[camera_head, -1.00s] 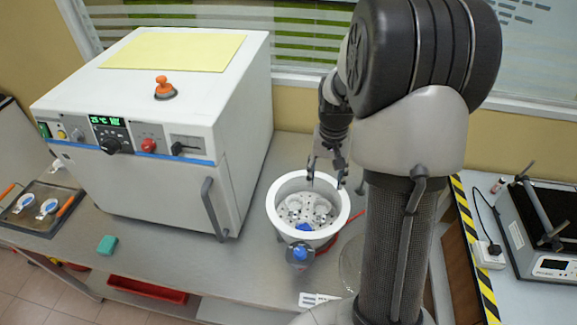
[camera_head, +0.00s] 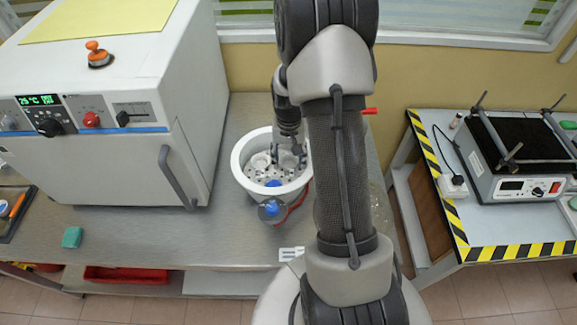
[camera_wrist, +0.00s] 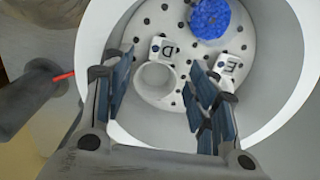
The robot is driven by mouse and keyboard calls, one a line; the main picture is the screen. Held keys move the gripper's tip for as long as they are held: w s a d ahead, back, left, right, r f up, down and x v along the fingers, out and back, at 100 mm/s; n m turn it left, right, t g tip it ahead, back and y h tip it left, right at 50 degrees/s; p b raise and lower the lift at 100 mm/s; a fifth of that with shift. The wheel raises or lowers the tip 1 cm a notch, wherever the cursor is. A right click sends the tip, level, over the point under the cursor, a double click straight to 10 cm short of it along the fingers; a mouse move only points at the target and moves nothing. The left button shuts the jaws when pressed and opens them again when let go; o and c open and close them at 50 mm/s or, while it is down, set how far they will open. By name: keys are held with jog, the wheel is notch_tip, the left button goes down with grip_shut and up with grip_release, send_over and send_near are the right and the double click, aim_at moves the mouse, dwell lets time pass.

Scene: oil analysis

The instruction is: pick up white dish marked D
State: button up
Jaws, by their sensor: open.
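The white dish marked D (camera_wrist: 153,83) is a small round cup with a tab lettered D. It sits on a perforated white plate (camera_wrist: 150,20) inside a white round vessel (camera_head: 240,178). My gripper (camera_wrist: 163,95) is open, with one finger on each side of dish D in the wrist view; I cannot tell the height gap. In the head view my gripper (camera_head: 289,158) is down at the vessel's mouth. A second dish's tab marked E (camera_wrist: 231,66) is beside the right finger, which hides much of that dish.
A blue round object (camera_wrist: 208,18) lies on the plate near dish D. The vessel's rim surrounds my fingers. A blue-knobbed piece (camera_head: 271,209) stands in front of the vessel. A white oven (camera_head: 110,130) is on the left. A striped-edge table (camera_head: 480,245) is on the right.

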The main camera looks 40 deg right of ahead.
aim_at(289, 169)
notch_tip(289, 169, down, 5)
jog(key=shift+r+b, duration=0.1)
jog(key=shift+b, duration=0.5)
jog(key=shift+c, duration=0.4)
jog(key=c, duration=0.7)
